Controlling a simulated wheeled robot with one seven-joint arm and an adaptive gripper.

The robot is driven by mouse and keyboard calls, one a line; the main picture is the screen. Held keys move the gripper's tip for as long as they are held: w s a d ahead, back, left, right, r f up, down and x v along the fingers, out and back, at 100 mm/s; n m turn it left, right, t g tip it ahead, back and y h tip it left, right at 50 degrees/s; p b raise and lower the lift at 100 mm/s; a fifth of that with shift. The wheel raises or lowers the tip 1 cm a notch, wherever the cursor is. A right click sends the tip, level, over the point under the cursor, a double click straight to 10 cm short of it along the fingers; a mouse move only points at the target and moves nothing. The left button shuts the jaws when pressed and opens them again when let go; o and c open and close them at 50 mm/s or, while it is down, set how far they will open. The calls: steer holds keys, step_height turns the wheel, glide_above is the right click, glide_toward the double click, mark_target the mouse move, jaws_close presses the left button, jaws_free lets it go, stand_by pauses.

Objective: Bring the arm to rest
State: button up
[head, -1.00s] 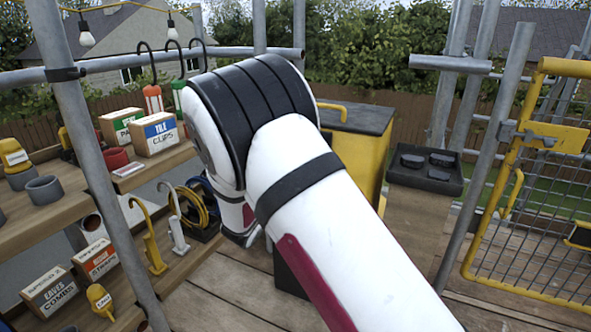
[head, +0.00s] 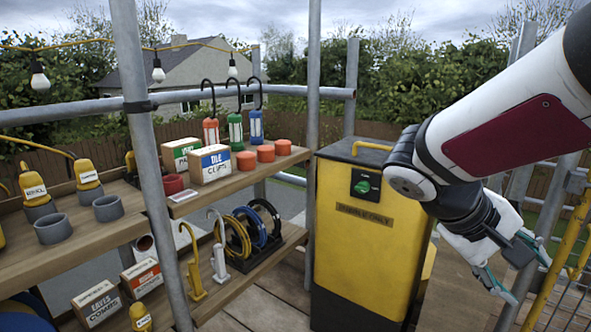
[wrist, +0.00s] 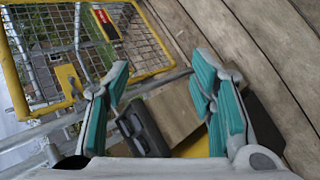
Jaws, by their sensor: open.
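My gripper (head: 517,277) hangs at the right of the head view, at the end of my white arm, to the right of a yellow bin-like cabinet. In the wrist view my gripper (wrist: 160,85) is open, with its teal-padded fingers well apart. Nothing is between the fingers; beyond them are wooden boards and a dark tray.
The yellow cabinet (head: 365,245) stands left of my gripper. A yellow mesh gate (wrist: 150,72) is close to it. Shelves (head: 240,182) with boxes, lanterns and cable reels fill the left. Scaffold poles (head: 150,170) stand upright. Plank floor (wrist: 235,45) shows below.

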steer(key=s+a+f+m+y, duration=0.1)
steer(key=s+a+f+y, duration=0.1)
steer(key=s+a+y, duration=0.6)
steer(key=s+a+f+y, duration=0.15)
steer(key=s+a, duration=0.25)
steer(key=s, duration=0.8)
step_height(320, 180, up, 32)
steer(key=t+p, duration=0.4)
steer(key=p, duration=2.6)
steer(key=shift+s+a, duration=0.15)
steer(key=shift+c, duration=0.5)
